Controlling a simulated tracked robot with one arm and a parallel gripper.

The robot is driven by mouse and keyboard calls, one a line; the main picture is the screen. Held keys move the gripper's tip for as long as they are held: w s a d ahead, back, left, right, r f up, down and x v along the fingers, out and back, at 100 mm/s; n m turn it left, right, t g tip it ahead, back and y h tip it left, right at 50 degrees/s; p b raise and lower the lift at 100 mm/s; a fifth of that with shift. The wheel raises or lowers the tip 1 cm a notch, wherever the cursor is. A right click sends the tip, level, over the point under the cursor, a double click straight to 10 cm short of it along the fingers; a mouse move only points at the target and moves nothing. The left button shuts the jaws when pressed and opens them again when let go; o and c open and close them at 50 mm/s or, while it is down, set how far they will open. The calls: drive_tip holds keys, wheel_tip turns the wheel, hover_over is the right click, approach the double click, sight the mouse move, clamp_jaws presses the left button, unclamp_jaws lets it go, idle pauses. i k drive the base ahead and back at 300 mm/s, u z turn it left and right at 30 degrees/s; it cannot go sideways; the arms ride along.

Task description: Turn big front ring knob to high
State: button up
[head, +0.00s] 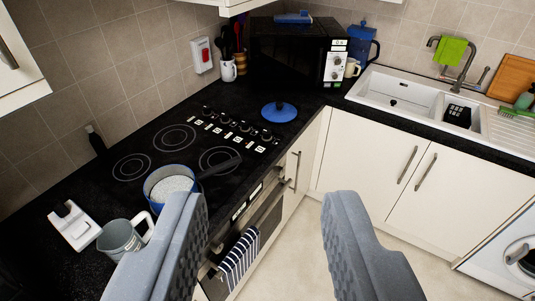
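The black hob (150,150) is on the counter at left, with three bare rings and a blue pan (172,185) of white contents over another spot. A row of small black knobs (243,127) with white labels runs along the hob's right end. Which knob serves the big front ring, and how each is set, is too small to tell. My gripper (268,205) is open and empty in the foreground, its two grey fingers wide apart. It appears below the knobs in the picture, over the oven front and floor, touching nothing visible.
The pan's dark handle (221,167) points toward the knobs. A blue lid (279,111) lies just right of them. A grey jug (122,238) stands at front left. A microwave (295,55) and a sink (395,95) are behind. The floor at right is clear.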

sight(266, 136)
drive_tip(key=z, duration=0.8)
drive_tip(key=i, duration=1.3)
drive_tip(key=u, duration=0.3)
drive_tip(key=i, duration=1.15)
drive_tip(key=u, duration=0.65)
